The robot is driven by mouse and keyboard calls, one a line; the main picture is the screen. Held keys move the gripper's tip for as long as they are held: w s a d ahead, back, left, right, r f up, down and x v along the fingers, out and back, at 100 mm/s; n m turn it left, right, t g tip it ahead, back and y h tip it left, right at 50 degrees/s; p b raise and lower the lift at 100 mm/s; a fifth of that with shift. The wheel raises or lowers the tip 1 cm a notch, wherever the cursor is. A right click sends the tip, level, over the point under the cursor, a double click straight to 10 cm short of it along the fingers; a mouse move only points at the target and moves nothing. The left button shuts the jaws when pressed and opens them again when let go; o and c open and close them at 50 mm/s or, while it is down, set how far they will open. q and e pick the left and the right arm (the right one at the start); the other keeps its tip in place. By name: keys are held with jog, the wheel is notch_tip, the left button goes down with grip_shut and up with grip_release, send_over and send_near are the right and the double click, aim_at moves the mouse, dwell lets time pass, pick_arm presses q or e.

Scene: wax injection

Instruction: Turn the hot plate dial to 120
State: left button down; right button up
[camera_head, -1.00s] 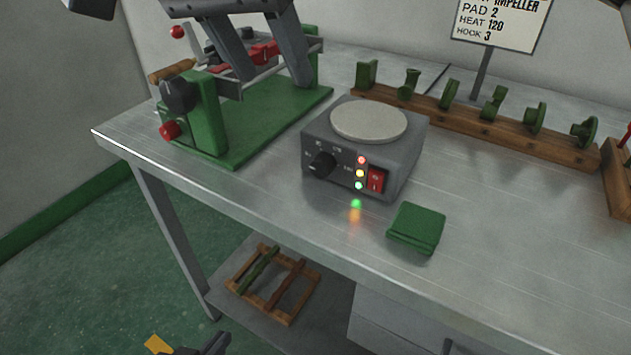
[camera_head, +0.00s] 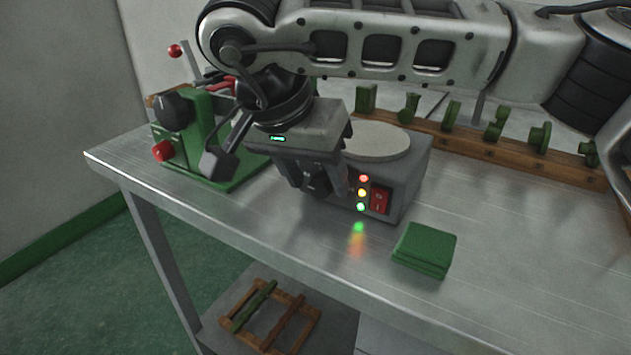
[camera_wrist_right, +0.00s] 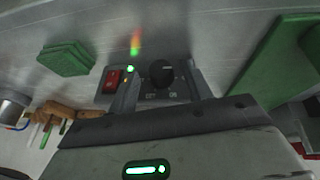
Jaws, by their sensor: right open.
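The grey hot plate (camera_head: 408,172) with a pale round top (camera_head: 378,141) stands on the metal table, partly covered by my right arm. Its front has a lit red, yellow and green light column and a red switch (camera_head: 380,201). The black dial (camera_wrist_right: 161,73) shows in the right wrist view on the panel. My right gripper (camera_head: 318,190) is at the panel's left part, its fingers open, one on each side of the dial. I cannot tell whether they touch it. The dial's pointer and scale are not readable. My left gripper is not in view.
A green stand with a black knob (camera_head: 170,108) and red knobs is left of the hot plate. Folded green pads (camera_head: 425,249) lie at its front right. A wooden rack (camera_head: 480,146) with green parts is behind. The table's front is clear.

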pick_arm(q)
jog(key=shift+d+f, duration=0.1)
pick_arm(e)
jog(key=shift+d+f, duration=0.15)
jog(key=shift+f, duration=0.25)
jog(key=shift+c, duration=0.3)
